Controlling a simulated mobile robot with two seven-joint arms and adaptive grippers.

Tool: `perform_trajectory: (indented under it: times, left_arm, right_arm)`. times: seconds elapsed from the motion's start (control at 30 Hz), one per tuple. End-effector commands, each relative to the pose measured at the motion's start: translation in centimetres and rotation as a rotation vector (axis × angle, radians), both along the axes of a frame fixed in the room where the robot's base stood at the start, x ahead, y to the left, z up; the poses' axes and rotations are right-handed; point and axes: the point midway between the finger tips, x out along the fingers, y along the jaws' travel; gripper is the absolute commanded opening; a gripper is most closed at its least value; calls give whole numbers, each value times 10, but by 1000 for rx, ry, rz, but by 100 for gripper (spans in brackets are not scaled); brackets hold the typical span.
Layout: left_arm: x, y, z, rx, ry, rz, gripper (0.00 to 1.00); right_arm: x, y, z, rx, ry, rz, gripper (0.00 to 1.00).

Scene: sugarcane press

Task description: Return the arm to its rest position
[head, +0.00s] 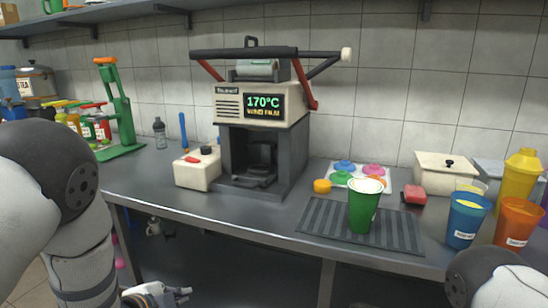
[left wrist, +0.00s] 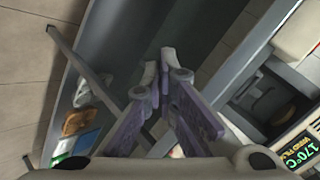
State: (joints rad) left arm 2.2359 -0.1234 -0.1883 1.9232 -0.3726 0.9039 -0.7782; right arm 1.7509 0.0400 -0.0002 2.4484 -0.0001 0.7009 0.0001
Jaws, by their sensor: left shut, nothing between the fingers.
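My left arm comes down the left side of the head view. Its gripper (head: 186,293) is low at the bottom edge of that view, below and in front of the counter's front edge. In the left wrist view the two purple-grey fingers (left wrist: 166,62) come together at their tips, shut with nothing between them. The gripper touches nothing that I can make out. A part of my right arm shows at the lower right of the head view, but its gripper is out of view.
The counter (head: 150,190) carries a press machine (head: 262,110) reading 170°C, a green lever press (head: 122,115), and a green cup (head: 364,205) on a ribbed dark mat (head: 318,218). Blue (head: 466,220) and orange (head: 517,222) cups stand at the right. Shelf items (left wrist: 80,122) lie under the counter.

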Motion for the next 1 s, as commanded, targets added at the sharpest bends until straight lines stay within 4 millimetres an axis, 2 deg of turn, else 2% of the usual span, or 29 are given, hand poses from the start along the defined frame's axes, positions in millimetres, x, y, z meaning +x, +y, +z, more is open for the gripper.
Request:
perform_trajectory:
  times: [0.03, 0.07, 0.1, 0.17, 0.23, 0.27, 0.3, 0.4, 0.5, 0.6, 0.67, 1.0]
  left_arm:
    - [-31, 6, -29, -55, 101, 84, 0]
    - [-52, 9, -46, -90, 166, 142, 0]
    - [-81, 13, -68, -136, 253, 225, 0]
    - [-132, 17, -97, -198, 390, 364, 0]
    - [-196, 21, -124, -257, 550, 539, 0]
    - [-225, 22, -133, -277, 616, 618, 0]
    - [-263, 23, -141, -296, 701, 725, 0]
    - [-350, 21, -149, -318, 882, 972, 0]
    - [-412, 19, -144, -310, 1001, 1164, 0]
    - [-446, 17, -137, -298, 1061, 1276, 0]
    - [-455, 16, -135, -294, 1078, 1305, 0]
    - [-457, 16, -134, -292, 1081, 1313, 0]
  right_arm:
    - [1, 0, 1, 0, -3, 0, 40]
    - [1, 0, 1, 0, -4, 0, 40]
    - [1, 0, 2, 0, -5, 0, 40]
    - [2, 0, 3, 0, -7, 0, 40]
    - [2, 0, 4, 1, -9, 0, 40]
    - [3, 0, 4, 1, -11, 0, 40]
    - [3, 0, 5, 0, -13, 0, 40]
    - [5, 0, 6, 0, -17, 0, 40]
    - [5, 0, 7, 0, -20, 0, 40]
    - [6, 0, 7, 0, -21, 0, 40]
    - [6, 0, 7, 0, -21, 0, 40]
    - [6, 0, 7, 0, -21, 0, 40]
